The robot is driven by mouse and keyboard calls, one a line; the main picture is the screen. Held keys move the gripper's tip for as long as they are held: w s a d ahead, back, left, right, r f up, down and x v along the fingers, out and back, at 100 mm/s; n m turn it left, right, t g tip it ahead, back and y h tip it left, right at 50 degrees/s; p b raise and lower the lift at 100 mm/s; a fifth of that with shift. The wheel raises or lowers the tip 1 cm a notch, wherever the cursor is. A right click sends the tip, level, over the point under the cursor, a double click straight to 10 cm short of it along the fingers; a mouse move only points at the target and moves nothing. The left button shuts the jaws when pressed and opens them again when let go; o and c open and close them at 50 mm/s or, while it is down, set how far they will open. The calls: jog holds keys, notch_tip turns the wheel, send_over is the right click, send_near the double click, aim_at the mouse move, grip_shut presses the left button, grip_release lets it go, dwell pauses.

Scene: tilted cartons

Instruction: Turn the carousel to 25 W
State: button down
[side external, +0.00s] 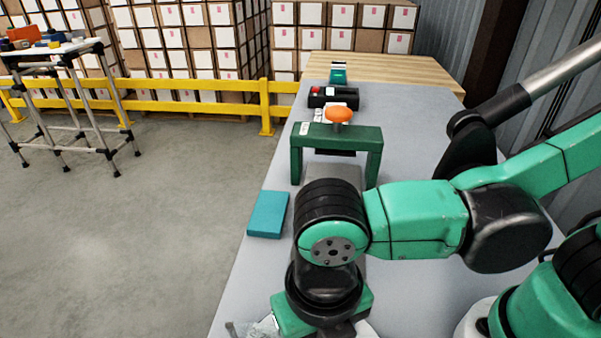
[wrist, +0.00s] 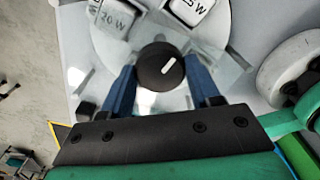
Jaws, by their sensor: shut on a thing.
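The carousel (wrist: 220,50) is a pale round disc in the wrist view, with a black round knob (wrist: 152,72) at its middle. A white line on the knob points up and slightly right. A "20 W" label (wrist: 113,19) sits at the upper left of the disc. Another label (wrist: 192,8) at the top right ends in "5 W"; its first digit is unclear. My gripper (wrist: 161,76) has its two blue fingers on either side of the knob, shut on it. In the side view my wrist hides nearly all of the carousel.
On the grey bench, a teal box (side external: 267,214) lies left of my wrist. A black box (side external: 334,96) with a red button is farther back. The yellow rail (side external: 190,104) runs beyond the bench.

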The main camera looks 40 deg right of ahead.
jog(key=shift+n, duration=1.5)
jog(key=shift+c, duration=1)
grip_release()
jog(key=shift+r, duration=2.8)
